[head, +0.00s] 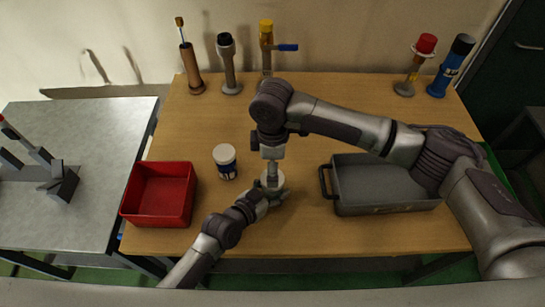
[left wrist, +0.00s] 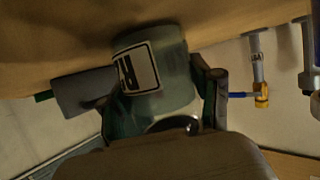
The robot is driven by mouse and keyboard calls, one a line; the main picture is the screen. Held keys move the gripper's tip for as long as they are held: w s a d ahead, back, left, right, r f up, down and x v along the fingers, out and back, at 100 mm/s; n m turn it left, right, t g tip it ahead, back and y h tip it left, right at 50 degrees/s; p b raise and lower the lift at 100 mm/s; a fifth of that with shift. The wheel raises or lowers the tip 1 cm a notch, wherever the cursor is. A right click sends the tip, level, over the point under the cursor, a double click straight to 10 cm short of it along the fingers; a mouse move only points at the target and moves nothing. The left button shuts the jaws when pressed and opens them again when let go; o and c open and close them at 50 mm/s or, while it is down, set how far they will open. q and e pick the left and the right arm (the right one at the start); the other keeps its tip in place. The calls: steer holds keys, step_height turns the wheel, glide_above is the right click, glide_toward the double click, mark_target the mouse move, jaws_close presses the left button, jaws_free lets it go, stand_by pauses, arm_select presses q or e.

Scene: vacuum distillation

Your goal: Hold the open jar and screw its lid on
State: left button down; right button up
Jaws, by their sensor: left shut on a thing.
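My right gripper (head: 272,172) points straight down over the jar from above. A pale round top (head: 273,181) shows under its tip; I cannot make out whether this is the lid or the jar's rim. The right fingers are too small and hidden to tell their opening.
A grey tray (head: 385,205) lies right, under my right arm. Several tools on stands (head: 229,65) line the back edge.

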steer(key=shift+f, duration=2.45)
steer(key=c, duration=1.3)
steer(key=o, duration=1.4)
steer(key=shift+c, duration=0.2)
steer(key=shift+r, duration=0.15)
step_height(320, 180, up, 12)
